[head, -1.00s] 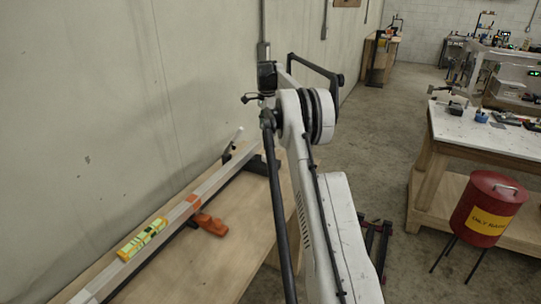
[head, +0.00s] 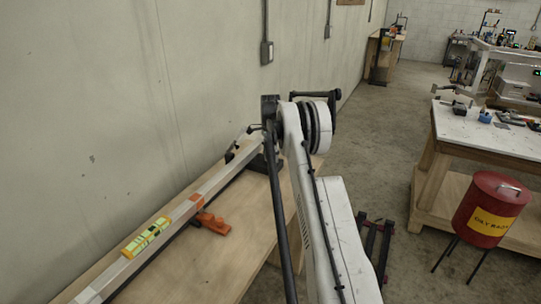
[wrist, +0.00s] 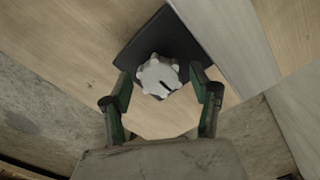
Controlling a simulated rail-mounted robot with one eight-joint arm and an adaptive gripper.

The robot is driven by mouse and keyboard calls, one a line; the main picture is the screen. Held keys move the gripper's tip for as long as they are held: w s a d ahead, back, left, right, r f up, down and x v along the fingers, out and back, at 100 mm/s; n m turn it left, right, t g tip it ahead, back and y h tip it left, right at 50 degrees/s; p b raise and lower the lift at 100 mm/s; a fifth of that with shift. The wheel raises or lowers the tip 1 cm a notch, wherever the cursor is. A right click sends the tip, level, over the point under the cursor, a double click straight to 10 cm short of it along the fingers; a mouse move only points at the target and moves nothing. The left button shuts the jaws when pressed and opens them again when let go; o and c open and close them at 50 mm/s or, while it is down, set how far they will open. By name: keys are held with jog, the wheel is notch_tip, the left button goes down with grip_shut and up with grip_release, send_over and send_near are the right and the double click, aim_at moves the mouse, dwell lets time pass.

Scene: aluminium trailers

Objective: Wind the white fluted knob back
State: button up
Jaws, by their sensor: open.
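The white fluted knob (wrist: 159,76) shows in the wrist view, seen from above, with a dark slot-like mark on its face. It sits over a dark flat plate (wrist: 150,42) next to a pale rail. My gripper (wrist: 161,88) is open, with one green-and-black finger on each side of the knob. I see a gap between each finger and the knob; how their heights compare I cannot tell. In the head view my arm hides the knob and the gripper.
In the head view a long pale rail (head: 176,213) runs along the wooden bench (head: 205,265), carrying a yellow-green level (head: 147,236). An orange clamp (head: 211,222) sits beside it. The wall is close on the left. A red bin (head: 491,207) stands on the right.

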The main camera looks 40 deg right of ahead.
jog(key=shift+c, duration=0.4)
jog(key=c, duration=1.1)
jog(key=shift+o, duration=0.2)
jog(key=shift+n, duration=0.3)
jog(key=n+b, duration=0.2)
jog(key=shift+f+n+b, duration=0.15)
jog(key=shift+n+b, duration=0.15)
jog(key=n+b, duration=0.2)
jog(key=n, duration=0.3)
jog(key=shift+n, duration=0.3)
jog(key=n+b, duration=0.1)
jog(key=n, duration=0.3)
jog(key=shift+w+b, duration=0.1)
jog(key=shift+b, duration=0.3)
jog(key=shift+n+b, duration=0.4)
jog(key=shift+n, duration=1.7)
